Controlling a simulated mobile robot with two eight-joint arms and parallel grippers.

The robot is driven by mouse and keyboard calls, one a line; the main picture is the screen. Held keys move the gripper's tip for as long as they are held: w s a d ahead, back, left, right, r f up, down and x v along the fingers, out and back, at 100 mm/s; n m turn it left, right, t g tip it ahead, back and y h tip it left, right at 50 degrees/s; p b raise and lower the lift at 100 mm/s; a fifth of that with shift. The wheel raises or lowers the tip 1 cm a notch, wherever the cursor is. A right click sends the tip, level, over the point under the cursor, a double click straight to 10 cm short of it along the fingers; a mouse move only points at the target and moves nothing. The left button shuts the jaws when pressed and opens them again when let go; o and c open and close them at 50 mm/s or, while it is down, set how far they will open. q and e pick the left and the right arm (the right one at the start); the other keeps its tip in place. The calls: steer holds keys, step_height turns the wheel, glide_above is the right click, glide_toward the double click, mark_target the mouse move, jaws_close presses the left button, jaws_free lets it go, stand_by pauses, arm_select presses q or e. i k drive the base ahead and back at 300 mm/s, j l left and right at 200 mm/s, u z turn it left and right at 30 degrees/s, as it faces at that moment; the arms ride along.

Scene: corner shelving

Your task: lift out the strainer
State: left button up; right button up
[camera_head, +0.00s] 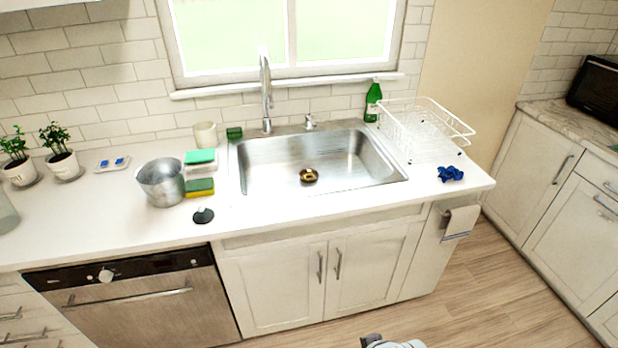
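A kitchen sink (270,178) of steel is set in the white counter under the window. A small round brass-coloured piece with a dark centre, which looks like the strainer (309,175), sits at the drain in the sink floor. The sink is otherwise empty, and nothing covers the strainer. Neither of my grippers can be made out. Only a small grey and white part, probably mine, shows at the bottom edge.
The faucet (266,90) stands behind the sink. Left of it are a metal pot (161,183), sponges (200,187) and a black stopper-like piece (203,215). Right are a dish rack (425,128), a green bottle (373,101) and a blue cloth (450,173). The floor in front is partly visible.

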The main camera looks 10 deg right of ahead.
mark_target(304, 172)
steer(key=i+l+u, duration=0.9)
steer(key=l, duration=0.2)
steer(key=i, duration=0.2)
steer(key=l+u, duration=0.05)
